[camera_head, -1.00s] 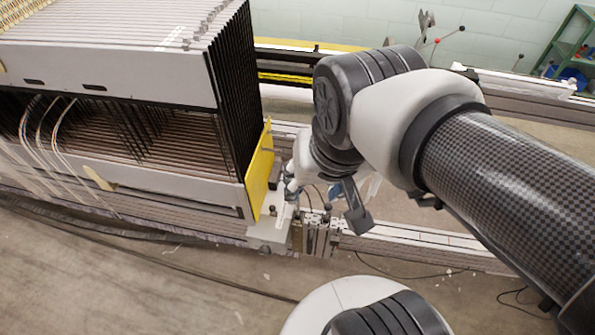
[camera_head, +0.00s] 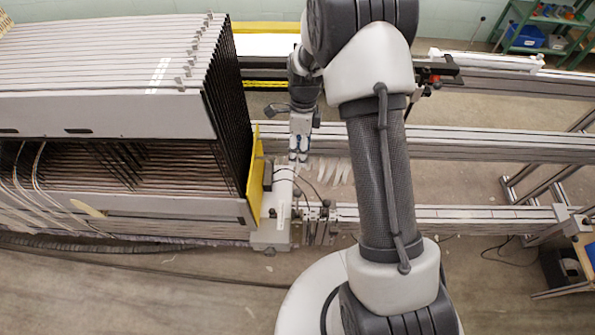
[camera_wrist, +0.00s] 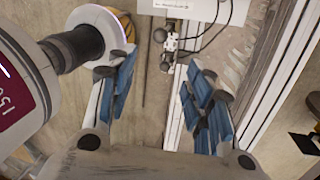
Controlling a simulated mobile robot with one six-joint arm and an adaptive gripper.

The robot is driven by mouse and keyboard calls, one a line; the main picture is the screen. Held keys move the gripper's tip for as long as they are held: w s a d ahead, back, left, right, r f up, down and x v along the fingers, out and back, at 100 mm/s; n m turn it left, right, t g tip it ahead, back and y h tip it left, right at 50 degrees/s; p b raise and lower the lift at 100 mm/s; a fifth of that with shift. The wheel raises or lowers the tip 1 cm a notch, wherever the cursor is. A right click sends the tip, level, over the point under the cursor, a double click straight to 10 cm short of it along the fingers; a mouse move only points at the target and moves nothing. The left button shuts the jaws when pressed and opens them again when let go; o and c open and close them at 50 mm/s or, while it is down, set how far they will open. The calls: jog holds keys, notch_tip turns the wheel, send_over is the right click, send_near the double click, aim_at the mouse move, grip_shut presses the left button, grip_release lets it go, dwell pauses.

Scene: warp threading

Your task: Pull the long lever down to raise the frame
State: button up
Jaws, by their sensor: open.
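The loom's stack of frames (camera_head: 110,112) fills the left of the head view, with a yellow plate (camera_head: 255,180) at its right end. My gripper (camera_head: 299,156) points down just right of that plate, above a white block (camera_head: 279,212). In the wrist view my gripper (camera_wrist: 161,95) is open, its blue-padded fingers wide apart with nothing between them. A small metal fitting with dark round knobs (camera_wrist: 170,40) lies beyond the fingertips. I cannot make out the long lever for certain; a thin dark-tipped rod (camera_head: 480,22) stands at the back right.
Metal rails (camera_head: 450,150) run across to the right of the frames. Cables (camera_head: 318,190) hang near the white block. A green shelf (camera_head: 550,32) stands at the far right back. Red-tipped parts (camera_head: 435,80) sit behind my arm. Bare floor lies between the rails.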

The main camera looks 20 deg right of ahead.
aim_at(298, 190)
jog(key=s+f+b, duration=0.1)
jog(key=f, duration=0.5)
jog(key=s+a+f+b, duration=0.1)
jog(key=f+b, duration=0.1)
jog(key=f, duration=0.4)
jog(key=s+f+b, duration=0.1)
jog(key=f, duration=0.5)
jog(key=shift+a, duration=0.25)
jog(key=shift+m, duration=0.3)
jog(key=shift+c, duration=0.3)
grip_shut()
